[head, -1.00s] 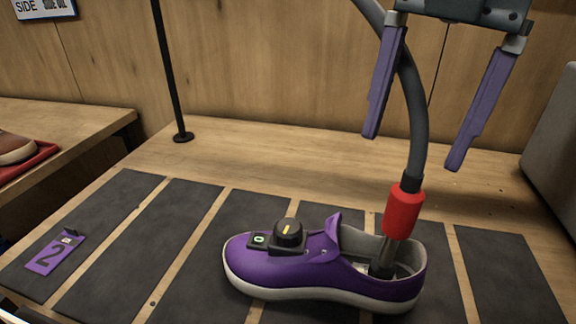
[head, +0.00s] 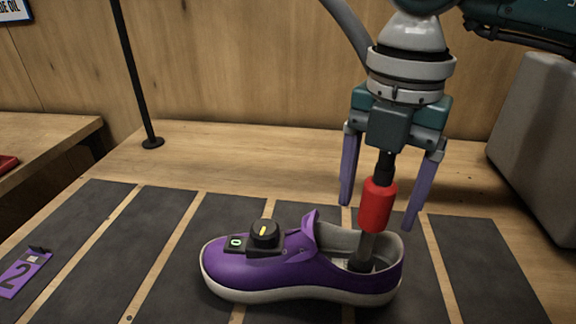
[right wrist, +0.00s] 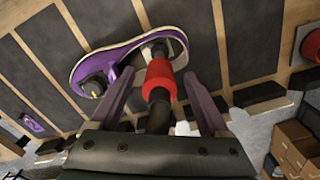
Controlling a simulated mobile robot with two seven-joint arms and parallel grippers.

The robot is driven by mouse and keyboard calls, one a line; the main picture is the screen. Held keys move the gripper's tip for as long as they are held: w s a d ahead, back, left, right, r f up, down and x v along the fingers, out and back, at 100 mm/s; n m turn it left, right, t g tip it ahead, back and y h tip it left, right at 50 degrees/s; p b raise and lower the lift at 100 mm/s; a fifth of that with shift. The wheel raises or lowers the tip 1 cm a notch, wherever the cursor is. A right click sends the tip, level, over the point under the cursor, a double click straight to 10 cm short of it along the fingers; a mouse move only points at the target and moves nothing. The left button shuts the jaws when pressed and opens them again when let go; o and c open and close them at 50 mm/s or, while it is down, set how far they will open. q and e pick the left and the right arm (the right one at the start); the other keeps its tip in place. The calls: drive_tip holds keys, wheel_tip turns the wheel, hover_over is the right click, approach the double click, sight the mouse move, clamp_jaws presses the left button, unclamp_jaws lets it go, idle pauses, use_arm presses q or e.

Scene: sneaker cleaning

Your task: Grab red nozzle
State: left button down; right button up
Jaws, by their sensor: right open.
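The red nozzle (head: 377,205) stands slightly tilted with its dark lower tube inside the opening of the purple sneaker (head: 300,272). Its dark hose runs up behind my right gripper. My right gripper (head: 380,212) points down with its two purple fingers open, one on each side of the nozzle. In the right wrist view the red nozzle (right wrist: 160,80) shows between the open fingers, with gaps on both sides, and the sneaker (right wrist: 85,72) lies beyond. My left gripper is not in view.
A black dial (head: 264,234) sits on top of the sneaker. Dark mat strips (head: 85,250) cover the wooden table.

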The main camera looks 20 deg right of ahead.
clamp_jaws()
idle(0.6)
idle(0.8)
